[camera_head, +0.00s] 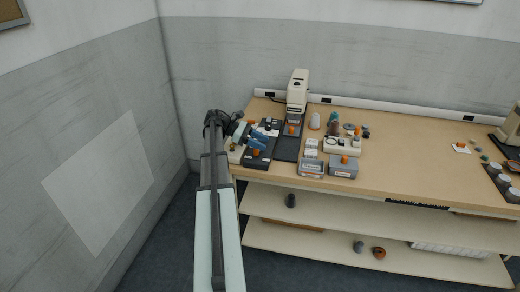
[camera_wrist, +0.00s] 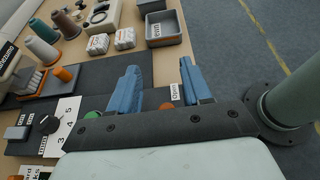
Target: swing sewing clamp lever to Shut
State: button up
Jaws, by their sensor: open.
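My gripper (camera_wrist: 160,68) is open, its two blue fingers apart with nothing held between them. In the head view my gripper (camera_head: 257,139) is over the dark panel (camera_head: 263,159) at the left end of the bench. An orange knob (camera_wrist: 166,106) shows between the fingers in the wrist view, mostly hidden by my gripper body, beside a white "Open" label (camera_wrist: 174,92). In the head view an orange knob (camera_head: 255,153) stands on the panel's near part. I cannot tell for certain which control is the sewing clamp lever. No "Shut" label is readable.
A numbered dial (camera_wrist: 48,124) and a green button (camera_wrist: 92,114) are close to my gripper. Another orange handle (camera_wrist: 66,73) stands farther left. Thread spools (camera_wrist: 42,50), small white boxes and a grey bin (camera_wrist: 165,28) are beyond. A white machine (camera_head: 298,90) stands behind.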

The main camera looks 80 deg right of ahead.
jog(key=shift+r, duration=2.8)
jog(key=w+a+f+n+t+h, duration=0.1)
jog(key=w+a+f+n+h, duration=0.15)
jog(key=a, duration=0.45)
jog(key=w+a+f+n+h, duration=0.2)
jog(key=w+a+n+h, duration=0.1)
jog(key=a, duration=0.4)
jog(key=w+d+n+t+h, duration=0.3)
jog(key=d+n+t+h, duration=0.1)
jog(key=n+t+h, duration=0.15)
jog(key=shift+g, duration=0.45)
jog(key=x, duration=1.3)
jog(key=shift+f, duration=0.15)
